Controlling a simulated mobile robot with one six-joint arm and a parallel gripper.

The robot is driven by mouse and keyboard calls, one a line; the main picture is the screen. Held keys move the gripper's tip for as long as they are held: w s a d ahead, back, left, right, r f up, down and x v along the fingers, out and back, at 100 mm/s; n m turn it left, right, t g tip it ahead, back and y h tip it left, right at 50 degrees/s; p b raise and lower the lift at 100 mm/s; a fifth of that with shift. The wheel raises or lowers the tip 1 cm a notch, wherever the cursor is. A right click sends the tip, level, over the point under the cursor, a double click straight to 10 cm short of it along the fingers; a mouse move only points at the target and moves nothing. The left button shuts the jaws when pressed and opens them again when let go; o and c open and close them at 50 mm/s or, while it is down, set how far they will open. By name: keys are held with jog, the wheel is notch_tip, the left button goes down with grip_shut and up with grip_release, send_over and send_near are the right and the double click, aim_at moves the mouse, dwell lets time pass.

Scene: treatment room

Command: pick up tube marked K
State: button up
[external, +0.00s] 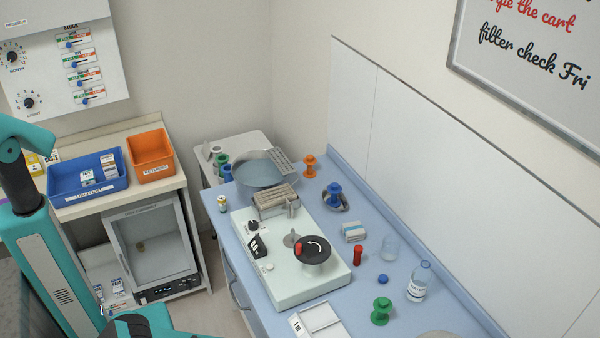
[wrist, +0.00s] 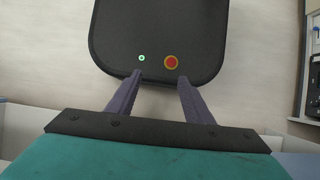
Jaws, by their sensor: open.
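No letter K can be read on any item in either view, so I cannot tell which is the tube marked K. A small red upright cylinder (external: 357,255) stands on the blue bench, right of the pale machine. A small vial with a yellowish cap (external: 222,203) stands at the bench's left edge. My gripper (wrist: 160,80) is open in the wrist view, with nothing between its two dark fingers and no tube near. In the external view my teal arm is at the left, and the gripper itself cannot be made out.
The pale machine (external: 283,283) with a black dial fills the bench's middle. A metal rack (external: 273,202), a round basin (external: 258,172), colored spools and a clear bottle (external: 418,282) stand around it. Left are a blue bin (external: 88,184), an orange bin (external: 151,155) and a glass-fronted cabinet (external: 148,250).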

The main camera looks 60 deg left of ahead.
jog(key=a+f+t, duration=0.2)
jog(key=a+f, duration=0.2)
jog(key=a, duration=0.5)
jog(key=w+a+r+n+t+h+b, duration=0.1)
jog(key=w+a+r+t+b, duration=0.2)
jog(key=a, duration=0.6)
jog(key=w+a+r+n+t+h, duration=0.1)
jog(key=w+a+r+n, duration=0.2)
jog(key=a, duration=0.6)
jog(key=s+a+r+t+y+b, duration=0.1)
jog(key=a+r+t+b, duration=0.1)
jog(key=a+r, duration=0.55)
jog(key=s+a+r+t+b, duration=0.15)
jog(key=a+r, duration=0.25)
jog(key=a, duration=0.6)
jog(key=a+r+t+y+p, duration=0.1)
jog(key=a+r+t, duration=0.2)
jog(key=r, duration=0.7)
jog(key=w+a+r+m+t+y+p, duration=0.1)
jog(key=a+r+t, duration=0.3)
jog(key=r, duration=0.6)
jog(key=w+a+r+t+y+p, duration=0.1)
jog(key=a+r+t+y, duration=0.2)
jog(key=r+t, duration=0.3)
notch_tip(320, 180, up, 4)
jog(key=shift+a+r, duration=0.2)
jog(key=shift+a, duration=0.45)
jog(key=shift+w+f, duration=0.1)
jog(key=shift+w, duration=0.05)
